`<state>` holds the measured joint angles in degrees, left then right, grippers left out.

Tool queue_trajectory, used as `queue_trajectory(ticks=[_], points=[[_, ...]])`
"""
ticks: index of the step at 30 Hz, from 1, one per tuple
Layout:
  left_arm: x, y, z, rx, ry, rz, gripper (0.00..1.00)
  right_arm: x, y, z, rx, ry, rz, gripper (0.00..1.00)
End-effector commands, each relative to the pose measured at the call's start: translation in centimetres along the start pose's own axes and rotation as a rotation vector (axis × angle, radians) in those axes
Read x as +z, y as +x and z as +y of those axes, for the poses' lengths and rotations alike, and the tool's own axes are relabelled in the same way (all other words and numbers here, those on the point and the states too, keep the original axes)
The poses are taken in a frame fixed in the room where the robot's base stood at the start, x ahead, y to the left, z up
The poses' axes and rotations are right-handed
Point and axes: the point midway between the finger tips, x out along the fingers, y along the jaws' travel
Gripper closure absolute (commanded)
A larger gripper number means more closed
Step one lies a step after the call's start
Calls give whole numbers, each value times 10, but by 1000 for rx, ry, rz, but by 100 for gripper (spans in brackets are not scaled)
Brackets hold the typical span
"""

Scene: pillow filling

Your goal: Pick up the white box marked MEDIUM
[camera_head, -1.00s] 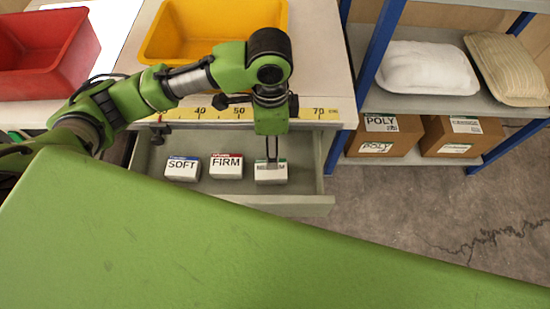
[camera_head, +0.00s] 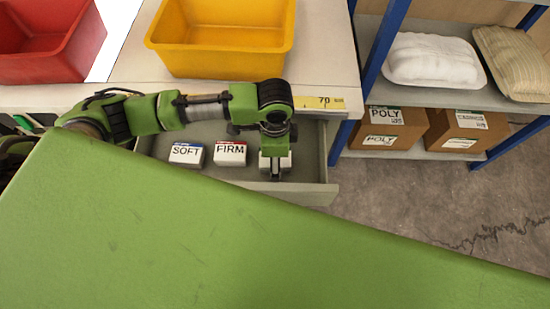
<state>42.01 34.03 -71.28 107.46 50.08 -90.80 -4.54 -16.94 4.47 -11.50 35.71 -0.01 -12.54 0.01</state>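The white box marked MEDIUM (camera_head: 286,163) is in the open drawer, at the right of a row of boxes. My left gripper (camera_head: 276,174) points down right over it and hides most of it, including its label. Only a pale part shows beside the fingers. I cannot tell whether the fingers are closed on the box or only around it. My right gripper is out of view.
The white boxes SOFT (camera_head: 186,154) and FIRM (camera_head: 230,153) stand to the left in the same drawer (camera_head: 318,190). A yellow bin (camera_head: 220,62) and a red bin (camera_head: 50,62) are on the table. Shelves with pillows and cartons stand at right.

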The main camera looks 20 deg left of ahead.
Motion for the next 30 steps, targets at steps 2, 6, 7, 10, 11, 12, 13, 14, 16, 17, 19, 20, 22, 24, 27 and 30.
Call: queue_trajectory(ticks=[2,6,7,10,11,12,13,14,16,17,19,20,22,24,27,30], points=[[0,1,0,0,0,0,39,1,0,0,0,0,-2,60],[0,0,0,0,0,0,42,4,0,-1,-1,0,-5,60],[0,0,0,0,0,0,49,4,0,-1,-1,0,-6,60],[0,0,0,0,0,0,75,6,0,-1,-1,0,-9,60],[0,0,0,0,0,0,81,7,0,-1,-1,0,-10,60],[0,0,0,0,0,0,81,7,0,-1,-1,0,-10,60],[0,0,0,0,0,0,81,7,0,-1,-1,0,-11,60],[0,0,0,0,0,0,81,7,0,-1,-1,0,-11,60],[0,0,0,0,0,0,81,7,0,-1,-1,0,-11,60],[0,0,0,0,0,0,81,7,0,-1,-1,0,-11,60],[0,0,0,0,0,0,81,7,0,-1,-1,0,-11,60],[0,-1,0,-1,0,1,81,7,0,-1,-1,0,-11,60],[0,-6,-1,-2,0,1,81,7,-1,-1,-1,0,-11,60],[-1,-14,-1,-2,0,2,81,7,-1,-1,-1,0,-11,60],[-1,-34,-2,-4,1,3,81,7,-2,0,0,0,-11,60],[-1,-55,-1,-4,1,3,81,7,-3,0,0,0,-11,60]])
